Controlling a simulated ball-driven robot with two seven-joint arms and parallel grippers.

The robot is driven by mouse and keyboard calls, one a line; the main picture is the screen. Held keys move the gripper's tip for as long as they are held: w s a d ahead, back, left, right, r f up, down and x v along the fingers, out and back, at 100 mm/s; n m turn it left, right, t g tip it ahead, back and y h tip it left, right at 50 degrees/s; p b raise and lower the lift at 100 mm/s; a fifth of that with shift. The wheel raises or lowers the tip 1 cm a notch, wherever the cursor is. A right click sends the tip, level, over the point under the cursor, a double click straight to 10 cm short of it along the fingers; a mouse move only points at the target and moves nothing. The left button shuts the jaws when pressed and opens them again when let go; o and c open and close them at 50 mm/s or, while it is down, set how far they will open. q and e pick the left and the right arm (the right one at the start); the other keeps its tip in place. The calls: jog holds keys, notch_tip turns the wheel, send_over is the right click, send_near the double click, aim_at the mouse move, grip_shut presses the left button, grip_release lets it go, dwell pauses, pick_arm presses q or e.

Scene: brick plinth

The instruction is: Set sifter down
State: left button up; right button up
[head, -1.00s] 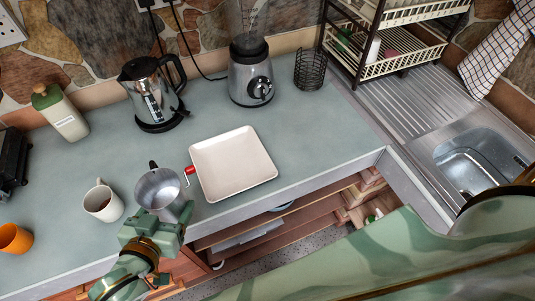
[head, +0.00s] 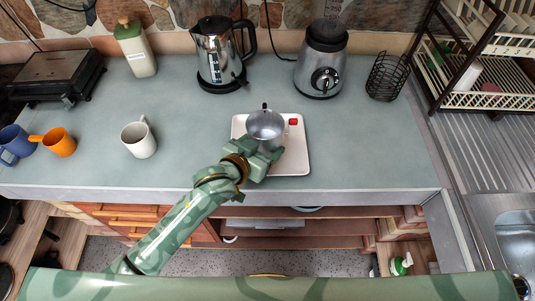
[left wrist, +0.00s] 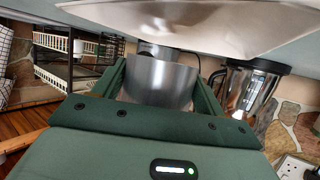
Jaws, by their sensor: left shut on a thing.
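The sifter (head: 265,126) is a grey metal cup with a red crank knob on its right side. In the head view it is over the back left part of the square cream tray (head: 294,160). I cannot tell whether its base touches the tray. My left gripper (head: 258,152) is shut on the sifter from the front. The left wrist view is upside down; it shows the sifter (left wrist: 160,82) between the two green fingers, with the tray (left wrist: 190,22) close by at the top. My right gripper is not in view.
A white mug (head: 139,138), orange cup (head: 60,142) and blue mug (head: 14,145) stand on the left. A kettle (head: 219,58), blender (head: 321,62) and wire basket (head: 386,76) stand behind the tray. The counter between mug and tray is clear.

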pick_arm(q)
jog(key=shift+w+d+f, duration=0.25)
jog(key=shift+w+f, duration=0.2)
jog(key=shift+f, duration=0.3)
jog(key=f+b, duration=0.1)
jog(key=f, duration=0.2)
jog(key=shift+w+d+f+b, duration=0.2)
jog(key=shift+f+b, duration=0.1)
jog(key=shift+b, duration=0.1)
jog(key=shift+r, duration=0.1)
jog(key=o, duration=1.1)
